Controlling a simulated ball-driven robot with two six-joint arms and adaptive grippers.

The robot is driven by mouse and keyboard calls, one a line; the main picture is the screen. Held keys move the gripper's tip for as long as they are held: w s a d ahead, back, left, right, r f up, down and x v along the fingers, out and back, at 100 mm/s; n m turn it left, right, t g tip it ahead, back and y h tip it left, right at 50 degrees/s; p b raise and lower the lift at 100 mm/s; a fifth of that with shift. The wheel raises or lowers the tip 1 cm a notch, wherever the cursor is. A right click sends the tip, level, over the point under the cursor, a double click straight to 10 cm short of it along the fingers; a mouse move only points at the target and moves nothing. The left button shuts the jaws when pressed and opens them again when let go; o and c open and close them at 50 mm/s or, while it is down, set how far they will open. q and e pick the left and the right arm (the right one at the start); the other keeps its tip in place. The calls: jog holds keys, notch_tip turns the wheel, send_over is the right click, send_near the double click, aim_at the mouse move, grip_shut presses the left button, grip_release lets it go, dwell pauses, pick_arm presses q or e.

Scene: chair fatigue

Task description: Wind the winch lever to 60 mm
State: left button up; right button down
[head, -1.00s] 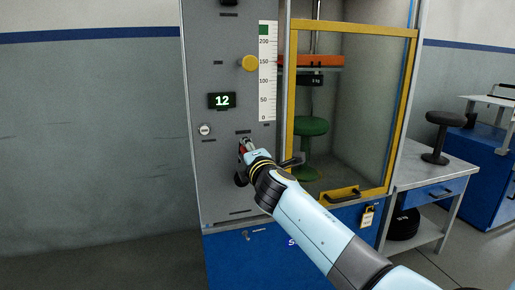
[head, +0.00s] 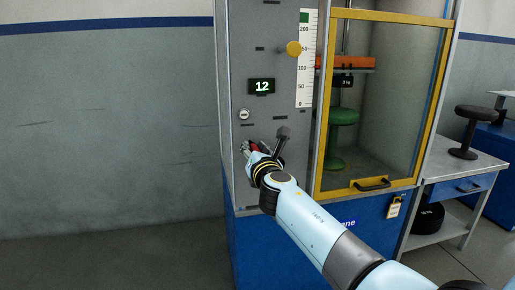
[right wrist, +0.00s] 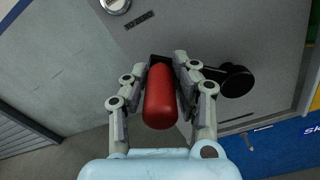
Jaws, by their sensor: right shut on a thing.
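The winch lever's red grip (right wrist: 160,98) lies between the two fingers of my right gripper (right wrist: 166,80) in the right wrist view. The gripper is shut on it. In the head view my right gripper (head: 249,149) is at the lower left of the grey panel (head: 238,60), with a little red showing between its fingers. The arm hides part of the panel behind it. The green display (head: 262,87) above reads 12. A white scale (head: 305,70) marked from 0 past 200 stands to its right. My left gripper is not in view.
A black round knob (right wrist: 237,80) sits right of the grip in the wrist view. A yellow-framed door (head: 322,150) and a side table (head: 465,160) stand to the right. The left floor is clear.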

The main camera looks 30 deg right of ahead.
jog(key=f+n+b, duration=0.1)
jog(key=f+n, duration=0.2)
jog(key=a+f+n+b, duration=0.1)
jog(key=f+n+b, duration=0.1)
jog(key=f+n, duration=0.1)
jog(key=a+f+n+b, duration=0.1)
jog(key=f+n+b, duration=0.1)
jog(key=n, duration=0.3)
jog(key=shift+w+f, duration=0.2)
jog(key=shift+f, duration=0.55)
jog(key=c, duration=1.1)
grip_release()
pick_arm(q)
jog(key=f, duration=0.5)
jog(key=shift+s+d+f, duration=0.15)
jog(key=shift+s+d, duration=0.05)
pick_arm(e)
jog(key=shift+o, duration=0.2)
